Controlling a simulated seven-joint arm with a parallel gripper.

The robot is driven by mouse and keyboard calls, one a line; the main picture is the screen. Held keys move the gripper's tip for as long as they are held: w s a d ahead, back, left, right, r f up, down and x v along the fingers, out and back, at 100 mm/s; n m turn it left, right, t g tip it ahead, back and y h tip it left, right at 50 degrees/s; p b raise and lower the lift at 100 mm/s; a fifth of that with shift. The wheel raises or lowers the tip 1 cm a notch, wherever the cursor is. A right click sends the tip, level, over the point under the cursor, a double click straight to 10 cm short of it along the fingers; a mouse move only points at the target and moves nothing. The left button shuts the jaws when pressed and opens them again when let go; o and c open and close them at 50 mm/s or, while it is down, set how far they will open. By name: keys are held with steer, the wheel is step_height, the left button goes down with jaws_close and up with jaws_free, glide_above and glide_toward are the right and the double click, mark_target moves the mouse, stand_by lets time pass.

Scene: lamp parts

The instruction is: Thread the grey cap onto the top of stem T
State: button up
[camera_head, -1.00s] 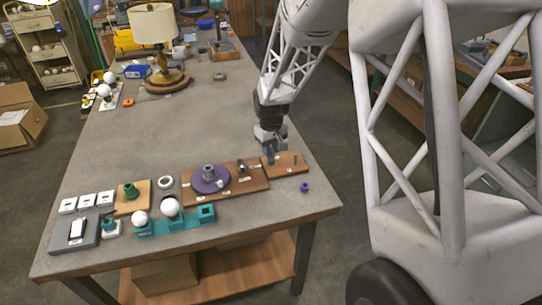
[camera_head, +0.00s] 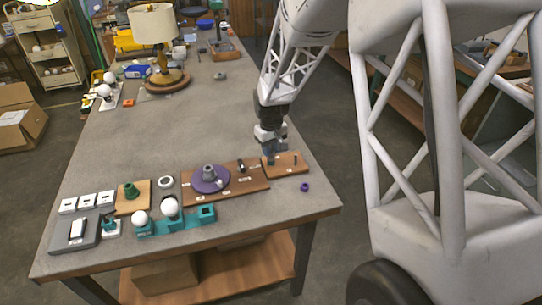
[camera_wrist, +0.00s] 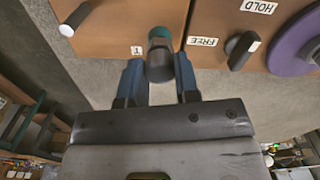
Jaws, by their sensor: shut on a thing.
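The grey cap (camera_wrist: 159,66) is a dark, short cylinder between the two blue fingers of my gripper (camera_wrist: 159,84) in the wrist view. My gripper is shut on it. A teal part with a dark top (camera_wrist: 160,34), which looks like stem T, shows directly behind the cap, by the "T" label on its wooden board (camera_wrist: 110,40). The cap lines up with it in this view; I cannot tell whether any thread is engaged. In the head view my gripper (camera_head: 269,152) is low over the small board (camera_head: 287,169) and hides the cap and stem.
A dark peg (camera_wrist: 75,18) stands on the same board. The longer board beside it bears a black knob (camera_wrist: 243,48) by "FREE" and a purple disc (camera_head: 210,179). A small purple ring (camera_head: 304,187) lies near the table's front right edge. The table's middle is clear.

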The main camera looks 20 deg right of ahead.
steer(key=shift+f, duration=0.35)
jaws_close()
steer(key=shift+s, duration=0.1)
steer(key=m, duration=0.4)
steer(key=shift+m, duration=1.4)
steer(key=shift+m, duration=0.3)
steer(key=shift+m, duration=1)
steer(key=shift+d+m, duration=0.1)
steer(key=shift+m, duration=2.1)
steer(key=shift+r, duration=0.1)
